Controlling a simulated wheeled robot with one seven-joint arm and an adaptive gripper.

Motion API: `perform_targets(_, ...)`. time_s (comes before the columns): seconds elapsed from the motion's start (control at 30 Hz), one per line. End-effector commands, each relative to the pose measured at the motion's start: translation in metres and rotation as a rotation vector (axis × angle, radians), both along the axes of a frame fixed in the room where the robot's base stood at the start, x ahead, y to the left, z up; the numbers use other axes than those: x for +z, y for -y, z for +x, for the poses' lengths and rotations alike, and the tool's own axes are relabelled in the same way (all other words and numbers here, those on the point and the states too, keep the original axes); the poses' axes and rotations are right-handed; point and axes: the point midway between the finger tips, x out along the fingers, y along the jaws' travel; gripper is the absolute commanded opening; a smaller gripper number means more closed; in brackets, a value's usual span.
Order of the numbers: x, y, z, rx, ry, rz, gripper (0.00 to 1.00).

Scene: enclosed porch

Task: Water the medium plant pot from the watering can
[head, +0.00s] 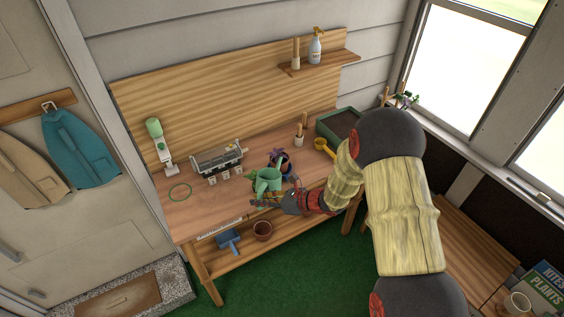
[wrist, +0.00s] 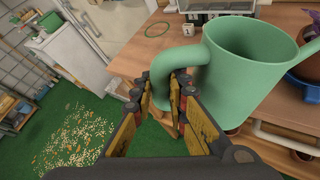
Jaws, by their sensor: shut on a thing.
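The green watering can (head: 268,180) is at the front edge of the wooden bench, and it fills the upper middle of the wrist view (wrist: 255,65). My gripper (head: 279,201) is in front of it. In the wrist view my gripper (wrist: 168,88) is shut on the can's handle (wrist: 172,60), with a finger on each side. The can looks roughly upright; I cannot tell whether its base touches the bench.
A terracotta pot (head: 262,231) and blue dustpan (head: 228,241) sit on the lower shelf.

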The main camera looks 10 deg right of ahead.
Motion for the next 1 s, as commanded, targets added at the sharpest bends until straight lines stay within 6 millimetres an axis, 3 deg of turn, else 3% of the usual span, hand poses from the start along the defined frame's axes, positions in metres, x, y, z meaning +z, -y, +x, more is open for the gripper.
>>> perform_targets(0.5, 0.016, 0.001, 0.002, 0.000, -0.042, 0.025, 0.00)
perform_targets(1.0, 0.016, 0.001, 0.002, 0.000, -0.047, 0.027, 0.00)
